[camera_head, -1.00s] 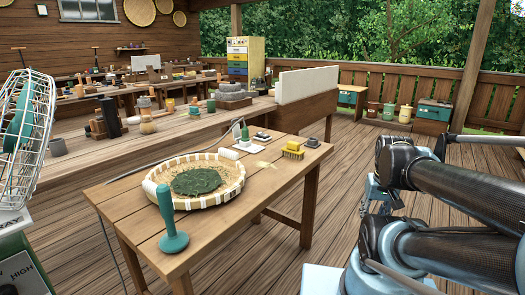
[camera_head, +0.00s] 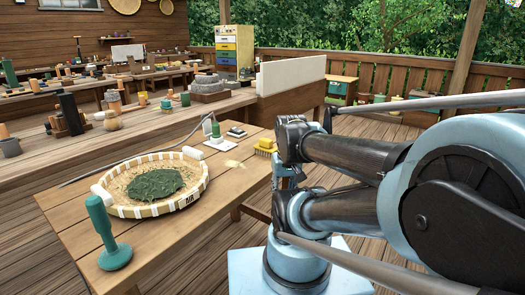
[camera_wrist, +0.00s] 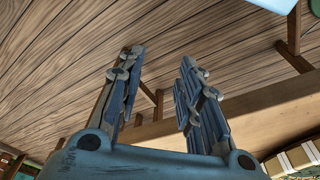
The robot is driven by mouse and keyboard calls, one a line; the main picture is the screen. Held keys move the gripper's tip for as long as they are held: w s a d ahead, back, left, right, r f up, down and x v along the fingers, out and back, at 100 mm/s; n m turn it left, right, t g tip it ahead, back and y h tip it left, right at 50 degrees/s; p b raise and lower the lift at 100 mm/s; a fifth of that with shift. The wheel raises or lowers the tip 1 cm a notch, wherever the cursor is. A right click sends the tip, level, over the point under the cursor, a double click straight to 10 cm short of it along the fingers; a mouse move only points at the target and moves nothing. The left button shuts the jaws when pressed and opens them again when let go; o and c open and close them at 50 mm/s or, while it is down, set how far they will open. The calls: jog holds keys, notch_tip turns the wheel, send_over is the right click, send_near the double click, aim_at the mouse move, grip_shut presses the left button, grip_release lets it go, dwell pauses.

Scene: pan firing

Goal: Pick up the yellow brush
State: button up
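The yellow brush (camera_head: 265,147) lies at the right far corner of the near wooden table (camera_head: 215,192) in the head view. Part of my arm stands just right of it in the picture, close to its right end. The brush is not visible in the wrist view. My gripper (camera_wrist: 160,60) shows in the wrist view with its two fingers spread and nothing between them. Behind the fingers are floor planks and a wooden beam of a table. In the head view I cannot make out the fingers.
A long workbench (camera_head: 150,130) with a white panel (camera_head: 291,74) stands behind. A woven basket edge (camera_wrist: 297,158) shows in the wrist view.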

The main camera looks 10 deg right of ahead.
jog(key=shift+o, duration=0.6)
jog(key=o, duration=0.4)
jog(key=shift+s+r, duration=0.2)
jog(key=shift+s, duration=0.05)
jog(key=o, duration=0.4)
jog(key=shift+r, duration=0.55)
jog(key=shift+o, duration=0.2)
notch_tip(320, 180, up, 20)
jog(key=m+g, duration=0.2)
jog(key=m, duration=0.7)
send_over(266, 139)
notch_tip(266, 139, down, 17)
jog(key=shift+s+r, duration=0.15)
